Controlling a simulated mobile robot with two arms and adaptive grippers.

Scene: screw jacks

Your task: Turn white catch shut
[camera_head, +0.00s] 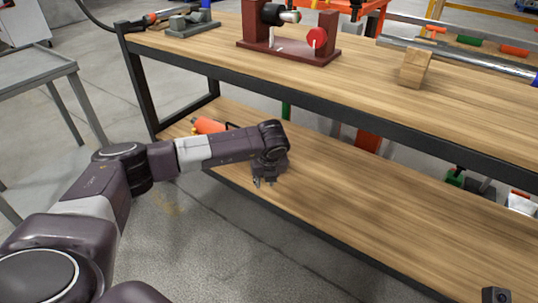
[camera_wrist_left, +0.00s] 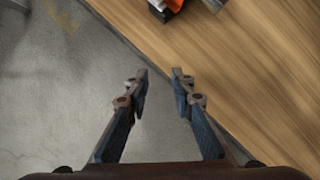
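A dark red stand (camera_head: 290,52) sits on the upper bench top at the back. A small white upright piece (camera_head: 271,38), perhaps the white catch, is on it, left of a round red knob (camera_head: 317,38). It is too small to tell its setting. My left gripper (camera_head: 263,183) points down over the lower shelf's front edge, well below and in front of the stand. In the left wrist view its fingers (camera_wrist_left: 160,82) are apart, with nothing between them. My right gripper is not recognisable in either view.
The upper bench top (camera_head: 345,85) is mostly clear, with a wooden block (camera_head: 415,68) to the right and a grey fixture (camera_head: 192,23) to the left. Its dark front rail (camera_head: 300,95) lies above my left gripper. An orange object (camera_head: 208,126) lies on the lower shelf (camera_head: 350,210).

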